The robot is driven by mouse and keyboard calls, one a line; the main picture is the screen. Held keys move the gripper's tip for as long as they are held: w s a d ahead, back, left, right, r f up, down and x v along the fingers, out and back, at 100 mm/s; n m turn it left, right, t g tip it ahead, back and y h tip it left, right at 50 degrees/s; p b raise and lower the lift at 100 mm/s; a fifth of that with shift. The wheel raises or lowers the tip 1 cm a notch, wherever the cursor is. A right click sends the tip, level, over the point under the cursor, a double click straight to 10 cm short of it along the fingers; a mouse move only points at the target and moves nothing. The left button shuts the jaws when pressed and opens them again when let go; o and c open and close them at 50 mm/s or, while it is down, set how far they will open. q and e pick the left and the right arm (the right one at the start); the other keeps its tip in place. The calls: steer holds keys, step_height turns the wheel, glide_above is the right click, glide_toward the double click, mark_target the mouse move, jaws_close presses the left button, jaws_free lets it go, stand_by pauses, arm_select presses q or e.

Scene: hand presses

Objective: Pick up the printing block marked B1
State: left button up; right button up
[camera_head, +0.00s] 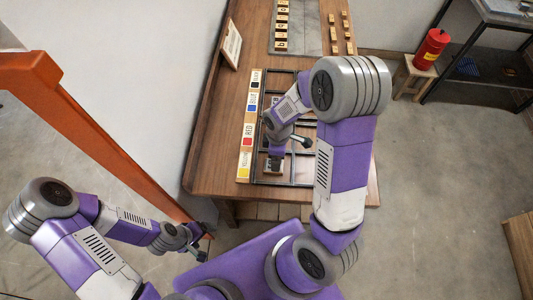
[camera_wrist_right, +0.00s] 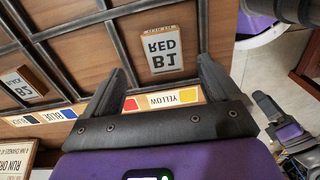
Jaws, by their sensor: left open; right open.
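The printing block marked B1 (camera_wrist_right: 163,52) is a small block with a white top reading B1 RED, upside down in the right wrist view. It sits in a compartment of the dark-framed rack, near the yellow label (camera_wrist_right: 173,97). My right gripper (camera_wrist_right: 162,66) is open above it, with one finger to each side in that view and nothing held. In the head view my right arm hides much of the rack (camera_head: 257,183). My left gripper (camera_head: 202,250) is open and empty, off the table's front left corner.
Another marked block (camera_wrist_right: 23,83) sits in a compartment at the left of the wrist view. Colour labels (camera_head: 250,125) run along the rack's left side. Stamped blocks (camera_head: 281,30) stand on a grey plate at the back. An orange post (camera_head: 110,145) stands beside my left arm.

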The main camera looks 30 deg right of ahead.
steer(key=f, duration=0.2)
steer(key=f+b, duration=0.1)
steer(key=f, duration=0.1)
steer(key=a+f, duration=0.1)
steer(key=f, duration=0.2)
steer(key=c, duration=1.2)
